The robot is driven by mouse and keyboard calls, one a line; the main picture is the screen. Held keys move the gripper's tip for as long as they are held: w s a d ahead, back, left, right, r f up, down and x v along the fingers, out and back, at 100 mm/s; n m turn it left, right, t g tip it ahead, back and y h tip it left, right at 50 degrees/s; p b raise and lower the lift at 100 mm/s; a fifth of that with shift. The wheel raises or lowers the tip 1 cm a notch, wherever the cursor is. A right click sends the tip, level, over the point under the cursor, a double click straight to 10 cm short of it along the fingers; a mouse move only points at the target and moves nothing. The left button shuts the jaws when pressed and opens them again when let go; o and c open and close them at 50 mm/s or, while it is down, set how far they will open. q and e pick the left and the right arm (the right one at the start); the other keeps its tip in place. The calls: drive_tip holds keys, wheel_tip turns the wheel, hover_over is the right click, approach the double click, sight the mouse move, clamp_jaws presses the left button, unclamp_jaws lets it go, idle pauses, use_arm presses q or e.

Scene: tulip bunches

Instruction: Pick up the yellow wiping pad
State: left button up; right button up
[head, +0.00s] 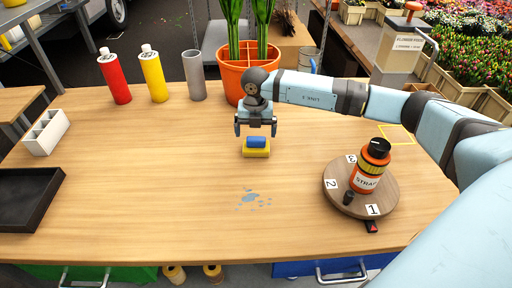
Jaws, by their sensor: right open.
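The yellow wiping pad (256,153) lies on the wooden table near its middle. A blue grip (257,141) sits on top of the pad. My right gripper (256,133) points down with its fingers apart. It is directly above or around the blue grip; I cannot tell whether it touches it. My left gripper is not in this view.
A turntable (341,195) with an orange jar (369,172) is at right. Red (115,80) and yellow (154,77) bottles and a grey cylinder (194,78) stand back left.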

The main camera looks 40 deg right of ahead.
sight(256, 138)
drive_tip(key=f, duration=0.5)
drive_tip(key=shift+s+f, duration=0.15)
drive_tip(key=shift+s, duration=0.05)
drive_tip(key=c, duration=0.6)
wheel_tip(256, 138, up, 20)
drive_tip(key=shift+r+p, duration=0.1)
drive_tip(key=shift+p, duration=0.45)
